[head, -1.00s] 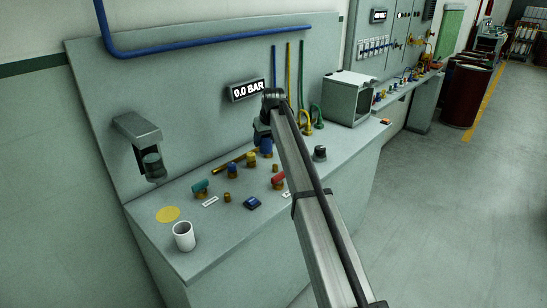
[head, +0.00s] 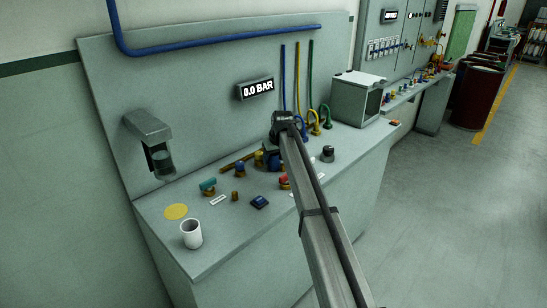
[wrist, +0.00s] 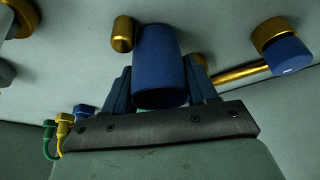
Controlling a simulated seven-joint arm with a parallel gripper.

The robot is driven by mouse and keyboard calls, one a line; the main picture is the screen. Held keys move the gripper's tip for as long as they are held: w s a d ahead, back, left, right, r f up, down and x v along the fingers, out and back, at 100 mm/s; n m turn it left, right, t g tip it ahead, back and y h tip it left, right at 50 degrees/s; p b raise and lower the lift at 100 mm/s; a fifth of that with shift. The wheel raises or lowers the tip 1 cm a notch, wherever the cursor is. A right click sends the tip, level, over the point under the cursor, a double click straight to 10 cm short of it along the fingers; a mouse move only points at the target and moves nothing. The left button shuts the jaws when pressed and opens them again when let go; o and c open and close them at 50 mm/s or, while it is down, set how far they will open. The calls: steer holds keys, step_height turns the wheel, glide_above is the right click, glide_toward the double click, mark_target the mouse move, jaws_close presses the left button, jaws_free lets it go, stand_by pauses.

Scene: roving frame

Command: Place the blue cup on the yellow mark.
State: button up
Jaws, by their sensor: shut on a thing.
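The blue cup (wrist: 160,65) is between the two blue-grey fingers of my gripper (wrist: 160,88) in the wrist view, and the gripper is shut on it. In the head view my gripper (head: 271,150) is over the middle of the bench, among the fittings. There the cup is small and largely hidden by the arm; I cannot tell whether it touches the bench. The yellow mark (head: 176,212) is a flat round disc near the bench's left end, well left of my gripper, with nothing on it.
A white cup (head: 191,235) stands just in front of the mark. A wall-mounted dispenser (head: 152,145) overhangs the bench behind it. A teal-topped valve (head: 208,186), a dark blue block (head: 259,202) and several brass fittings lie between mark and gripper. An open grey box (head: 357,99) stands right.

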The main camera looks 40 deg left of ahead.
steer(key=shift+f, duration=0.15)
steer(key=o, duration=1)
steer(key=shift+o, duration=0.2)
steer(key=v, duration=1.1)
steer(key=shift+d+r, duration=0.15)
steer(key=shift+r, duration=0.3)
steer(key=shift+c, duration=0.2)
steer(key=shift+r, duration=0.2)
steer(key=shift+c, duration=1.4)
